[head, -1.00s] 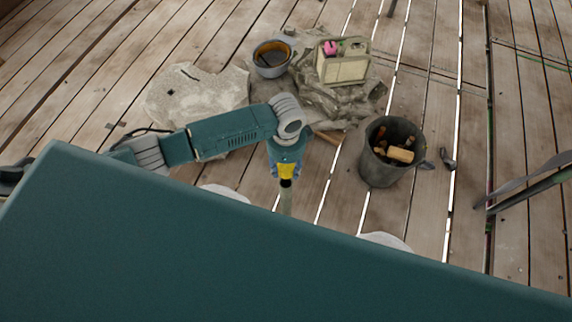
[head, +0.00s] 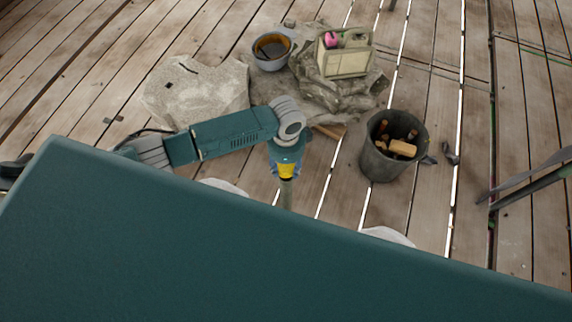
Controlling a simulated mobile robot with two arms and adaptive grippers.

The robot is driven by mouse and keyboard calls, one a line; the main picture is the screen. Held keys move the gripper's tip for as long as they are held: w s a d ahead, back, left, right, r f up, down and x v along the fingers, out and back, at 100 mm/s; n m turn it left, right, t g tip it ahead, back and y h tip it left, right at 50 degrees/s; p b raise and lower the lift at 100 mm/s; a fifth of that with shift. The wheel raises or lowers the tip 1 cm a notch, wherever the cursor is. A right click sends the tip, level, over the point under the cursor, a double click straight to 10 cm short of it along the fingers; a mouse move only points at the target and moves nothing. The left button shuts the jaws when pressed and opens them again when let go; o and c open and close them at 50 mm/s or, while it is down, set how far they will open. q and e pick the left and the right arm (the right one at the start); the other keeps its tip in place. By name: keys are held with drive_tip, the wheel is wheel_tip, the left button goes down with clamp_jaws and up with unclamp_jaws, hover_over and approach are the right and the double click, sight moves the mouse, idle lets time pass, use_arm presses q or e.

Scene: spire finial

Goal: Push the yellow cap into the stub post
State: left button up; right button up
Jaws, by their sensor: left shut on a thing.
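The yellow cap (head: 287,171) is in the fingers of my left gripper (head: 287,174), which points downward and is shut on it. The stub post (head: 286,196) is a thin pale upright directly below the cap. The cap's lower end appears to meet the top of the post, but how deep it sits is too small to tell. The lower part of the post is hidden behind my own teal body. My right gripper is not in view.
A dark bucket (head: 372,161) with wooden pieces stands to the right of the post. Behind are a bowl (head: 258,58) of dark liquid, a pale crate (head: 344,64) on a crumpled tarp (head: 318,93), and a flat stone slab (head: 205,97). Plank floor surrounds them.

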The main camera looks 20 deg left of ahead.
use_arm(q)
drive_tip(key=shift+f+b, duration=0.8)
drive_tip(key=shift+f, duration=0.9)
drive_tip(key=shift+f, duration=0.1)
drive_tip(key=o, duration=1)
drive_tip(key=shift+o, duration=0.4)
drive_tip(key=o, duration=0.5)
drive_tip(key=shift+o, duration=0.2)
